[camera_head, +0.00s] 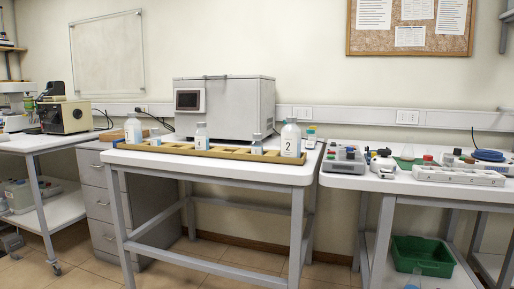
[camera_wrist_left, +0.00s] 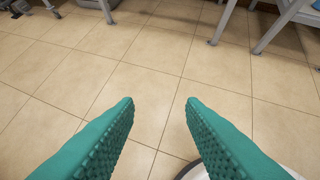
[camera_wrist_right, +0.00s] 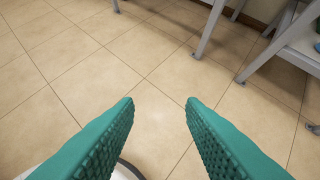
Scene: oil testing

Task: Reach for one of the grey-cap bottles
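In the head view, several pale-capped bottles stand along a shallow yellow-brown rack (camera_head: 228,153) on the middle table. A large bottle marked 2 (camera_head: 291,139) is at the right end. A large bottle (camera_head: 133,129) is at the left end. A medium bottle (camera_head: 202,137) stands between them, with small bottles (camera_head: 155,137) and (camera_head: 257,145) beside it. The caps look pale grey or white; exact colours are hard to tell. My left gripper (camera_wrist_left: 159,102) and right gripper (camera_wrist_right: 159,102) are open and empty over the tiled floor, far from the bottles. Neither shows in the head view.
A large white machine (camera_head: 228,108) stands behind the rack. A small labelled container (camera_head: 311,137) is at the table's back right. The right table (camera_head: 345,181) holds several instruments, with a green bin (camera_head: 422,257) below. A drawer cabinet (camera_head: 98,205) stands left. The table's front strip is clear.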

